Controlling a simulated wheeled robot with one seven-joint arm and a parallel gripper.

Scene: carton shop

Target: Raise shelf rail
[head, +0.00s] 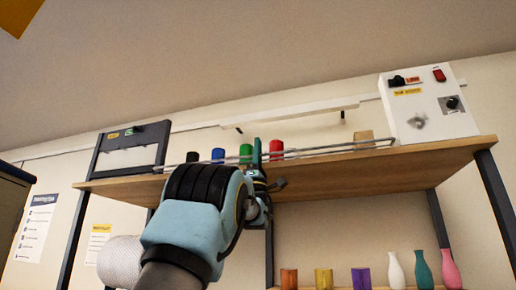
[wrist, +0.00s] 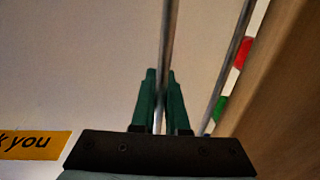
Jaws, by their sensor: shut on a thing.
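The shelf rail (head: 335,149) is a thin grey metal bar running along the front of the upper wooden shelf (head: 400,160). Two thin bars show close together there. My gripper (head: 257,153) is at the rail, near the middle of the shelf front, with its green fingers upright. In the wrist view, my gripper (wrist: 160,85) is shut on one bar of the rail (wrist: 170,35), which passes between the fingers. A second bar (wrist: 232,55) runs apart from it, to the right, nearer the shelf. My arm hides part of the shelf's left half.
Black, blue, green and red cylinders (head: 276,148) stand behind the rail. A white control box (head: 428,104) stands at the shelf's right end, a dark-framed panel (head: 132,148) at the left. Cups and vases (head: 424,268) stand on a lower shelf. Dark posts (head: 495,200) flank it.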

